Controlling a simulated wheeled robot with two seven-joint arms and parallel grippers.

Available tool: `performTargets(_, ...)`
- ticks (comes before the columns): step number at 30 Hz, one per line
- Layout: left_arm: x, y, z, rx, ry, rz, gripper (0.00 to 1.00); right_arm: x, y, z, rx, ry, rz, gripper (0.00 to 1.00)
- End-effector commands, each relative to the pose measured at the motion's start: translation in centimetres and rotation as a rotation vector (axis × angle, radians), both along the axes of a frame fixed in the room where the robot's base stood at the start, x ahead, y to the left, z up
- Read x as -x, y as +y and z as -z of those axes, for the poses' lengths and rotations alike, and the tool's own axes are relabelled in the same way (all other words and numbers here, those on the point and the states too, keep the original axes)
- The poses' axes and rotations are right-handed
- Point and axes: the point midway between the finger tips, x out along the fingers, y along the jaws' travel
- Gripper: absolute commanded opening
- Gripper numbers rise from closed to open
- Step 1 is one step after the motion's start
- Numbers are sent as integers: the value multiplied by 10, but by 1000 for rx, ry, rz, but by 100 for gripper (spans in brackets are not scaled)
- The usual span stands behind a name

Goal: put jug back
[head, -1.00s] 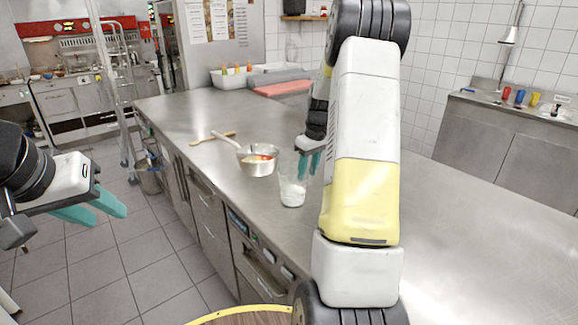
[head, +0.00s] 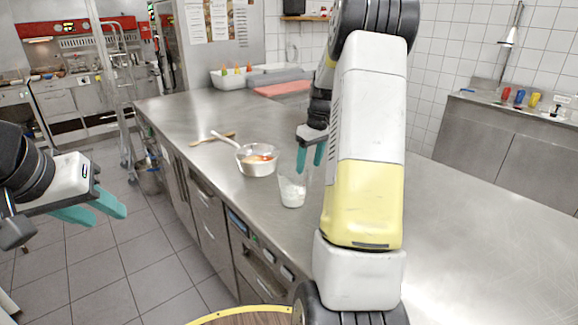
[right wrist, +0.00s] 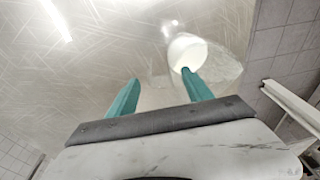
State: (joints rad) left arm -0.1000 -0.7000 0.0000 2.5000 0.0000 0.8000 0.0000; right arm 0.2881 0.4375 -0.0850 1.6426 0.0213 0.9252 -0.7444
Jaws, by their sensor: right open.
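The clear jug (head: 292,191), with white contents, stands upright on the steel counter near its front edge. It also shows in the right wrist view (right wrist: 187,48), beyond the fingertips. My right gripper (head: 310,160) is open and empty, just above and behind the jug in the head view. In the right wrist view, one finger of the right gripper (right wrist: 160,78) overlaps the jug's image; I cannot tell whether it touches. My left gripper (head: 97,212) is open and empty over the floor, left of the counter.
A saucepan (head: 257,166) with food in it stands on the counter (head: 180,115) left of the jug, its handle pointing back left. A wooden utensil (head: 212,139) lies behind it. The right part of the counter is clear.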

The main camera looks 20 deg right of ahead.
Motion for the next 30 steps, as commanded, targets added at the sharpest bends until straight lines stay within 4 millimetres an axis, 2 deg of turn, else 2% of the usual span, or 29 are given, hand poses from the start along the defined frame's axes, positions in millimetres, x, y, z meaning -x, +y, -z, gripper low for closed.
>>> performTargets(1, 0, 0, 0, 0, 0, 0, 36, 0, -2, -14, 2, -6, 1, 59)
performTargets(3, 0, 0, 0, 0, 0, 0, 36, 3, -3, -29, 1, -5, 1, 59)
performTargets(9, 0, 0, 0, 0, 0, 0, 36, 8, -6, -66, 2, -4, 0, 59)
performTargets(17, 0, 0, 0, 0, 0, 0, 36, 14, -2, -91, 1, -11, 5, 59)
performTargets(20, 0, 0, 0, 0, 0, 0, 36, 26, 16, -108, -4, -35, 21, 59)
performTargets(23, 0, 0, 0, 0, 0, 0, 36, 49, 44, -130, -12, -79, 53, 59)
performTargets(27, 0, 0, 0, 0, 0, 0, 36, 92, 87, -156, -34, -147, 109, 59)
performTargets(30, 0, 0, 0, 0, 0, 0, 36, 126, 116, -168, -57, -194, 145, 59)
